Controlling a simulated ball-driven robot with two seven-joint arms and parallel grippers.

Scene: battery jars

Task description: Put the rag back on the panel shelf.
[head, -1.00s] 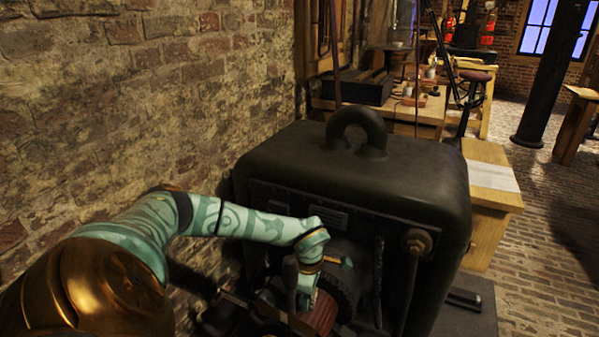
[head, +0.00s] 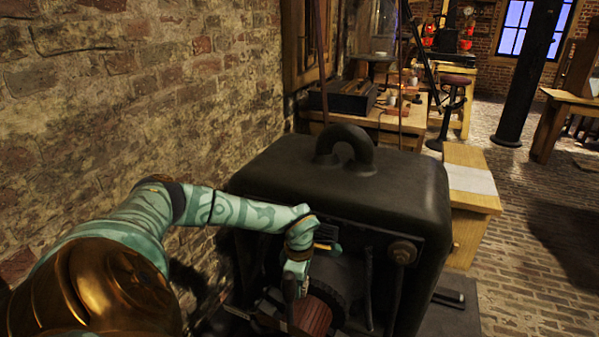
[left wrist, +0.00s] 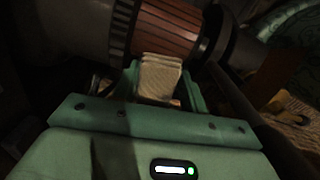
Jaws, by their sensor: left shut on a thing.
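My left gripper (left wrist: 162,85) is shut on a pale beige, folded cloth, the rag (left wrist: 160,74), which stands up between its fingers in the left wrist view. In the head view the left gripper (head: 293,287) points down in front of the large black machine (head: 330,185), close to its copper-coloured ribbed drum (head: 313,317). The same drum (left wrist: 168,28) shows just beyond the rag in the left wrist view; I cannot tell whether they touch. The rag cannot be made out in the head view. I cannot pick out the panel shelf. My right gripper is not in view.
A brick wall (head: 140,90) runs along the left, close to my left arm. A wooden cabinet (head: 470,205) stands right of the machine. A workbench (head: 385,120) with a dark box (head: 343,98) is behind it. Brick floor on the right is mostly open.

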